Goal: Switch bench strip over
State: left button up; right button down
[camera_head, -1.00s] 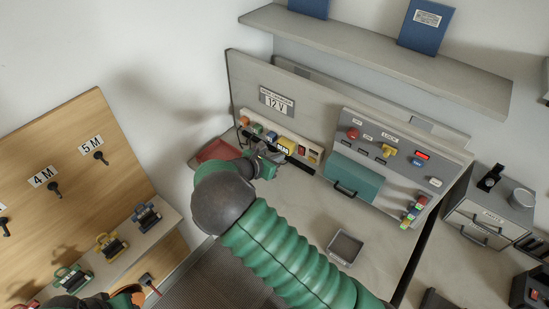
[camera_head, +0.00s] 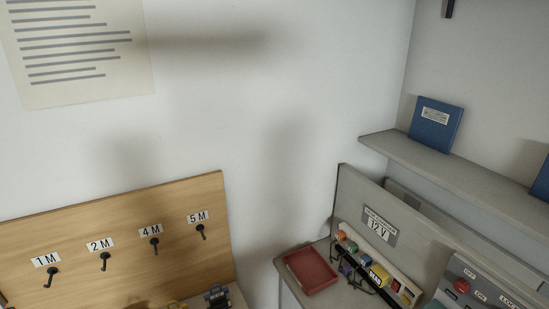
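The beige bench strip (camera_head: 385,257) lies at the foot of the grey 12 V panel (camera_head: 354,205), at the lower right. It bears an orange knob (camera_head: 341,235), a green knob, a blue part, a yellow labelled block (camera_head: 377,276) and small coloured parts at its right end. A black bar (camera_head: 358,270) runs along its front, with dark loops hanging by it. The switch positions are too small to read. Neither of my grippers shows in this view.
A red tray (camera_head: 310,270) lies left of the strip. A wooden board (camera_head: 120,235) with hooks labelled 1 M to 5 M stands at lower left. A shelf (camera_head: 470,175) with a blue binder (camera_head: 436,125) juts out above the bench. A notice (camera_head: 75,50) hangs on the wall.

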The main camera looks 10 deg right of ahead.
aim_at(395, 287)
jog(key=j+z, duration=0.15)
jog(key=z, duration=0.3)
jog(key=i+j+z, duration=0.15)
jog(key=z, duration=0.25)
jog(key=j+z, duration=0.15)
jog(key=z, duration=0.3)
